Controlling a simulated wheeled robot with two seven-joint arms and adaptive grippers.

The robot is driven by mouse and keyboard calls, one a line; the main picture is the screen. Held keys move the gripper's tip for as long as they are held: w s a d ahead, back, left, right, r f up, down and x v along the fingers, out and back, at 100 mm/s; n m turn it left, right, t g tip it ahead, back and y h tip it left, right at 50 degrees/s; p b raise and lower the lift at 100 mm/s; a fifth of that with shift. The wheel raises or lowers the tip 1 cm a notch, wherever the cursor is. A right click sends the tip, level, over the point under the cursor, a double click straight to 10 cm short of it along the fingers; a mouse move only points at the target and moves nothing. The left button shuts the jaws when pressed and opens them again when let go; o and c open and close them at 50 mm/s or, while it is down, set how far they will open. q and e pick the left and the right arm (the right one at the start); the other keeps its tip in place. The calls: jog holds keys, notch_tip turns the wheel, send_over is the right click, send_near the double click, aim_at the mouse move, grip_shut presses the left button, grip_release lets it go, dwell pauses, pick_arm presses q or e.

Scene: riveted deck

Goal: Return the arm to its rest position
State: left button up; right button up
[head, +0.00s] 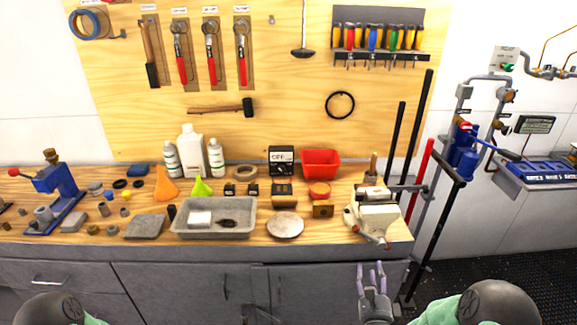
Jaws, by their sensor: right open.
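My right gripper (371,268) is low in the head view, in front of the cabinet doors and below the bench's front edge, near its right end. Its fingers point up and stand apart, with nothing visible between them. My right arm comes in from the bottom right. Part of my left arm shows at the bottom left corner, but its gripper is out of the picture.
The wooden bench (330,232) holds a grey tray (180,233), a round stone plate (285,227), a cream vise (377,215), a red bin (321,163) and bottles. Black and red bars lean at its right end. Dark floor (490,240) lies open to the right.

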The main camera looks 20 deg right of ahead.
jog(key=a+f+n+g+y, duration=0.4)
jog(key=a+f+n, duration=0.25)
jog(key=f, duration=0.25)
jog(key=a+f+n+g+y, duration=0.35)
jog(key=a+f+n, duration=0.3)
jog(key=f, duration=0.35)
jog(key=s+a+f+n+g+y, duration=0.3)
jog(key=s+a+f+n+g, duration=0.7)
jog(key=s+a+n, duration=0.4)
jog(key=shift+s+f, duration=0.75)
jog(key=shift+s, duration=0.45)
